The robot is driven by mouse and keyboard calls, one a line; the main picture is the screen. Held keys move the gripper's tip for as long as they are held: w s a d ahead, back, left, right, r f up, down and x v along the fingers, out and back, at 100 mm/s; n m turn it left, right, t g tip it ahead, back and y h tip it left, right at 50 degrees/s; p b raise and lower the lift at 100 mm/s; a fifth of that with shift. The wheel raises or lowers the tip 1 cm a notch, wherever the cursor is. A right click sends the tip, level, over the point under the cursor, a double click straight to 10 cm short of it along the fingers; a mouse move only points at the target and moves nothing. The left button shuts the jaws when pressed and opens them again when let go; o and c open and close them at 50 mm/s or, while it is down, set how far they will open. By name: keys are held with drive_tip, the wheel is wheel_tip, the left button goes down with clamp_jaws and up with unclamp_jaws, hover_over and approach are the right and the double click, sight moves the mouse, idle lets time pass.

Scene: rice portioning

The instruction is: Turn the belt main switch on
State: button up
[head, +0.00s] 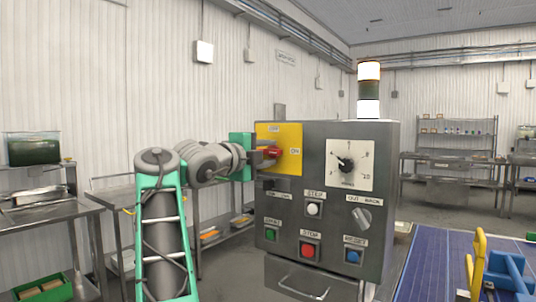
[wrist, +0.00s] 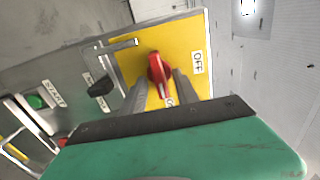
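The belt main switch is a red rotary handle (head: 273,153) on a yellow plate (head: 290,168) at the upper left of the grey control box. OFF is printed at the plate's top and ON at its right. In the wrist view the red handle (wrist: 158,70) points towards the partly hidden ON label, away from OFF (wrist: 198,62). My gripper (head: 264,151) is at the plate from the left. In the wrist view its two grey fingers (wrist: 160,80) are apart, one on each side of the handle. I cannot tell whether they touch it.
The control box (head: 325,215) also carries a dial (head: 349,165), a black selector knob, and white, green, red and blue buttons. A signal tower (head: 369,90) stands on top. A blue belt (head: 430,265) with yellow and blue parts is at right. Steel tables (head: 55,213) stand at left.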

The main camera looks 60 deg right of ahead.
drive_tip(key=w+a+b, duration=0.1)
drive_tip(key=a, duration=0.6)
drive_tip(key=shift+a, duration=0.35)
drive_tip(key=shift+w, duration=0.1)
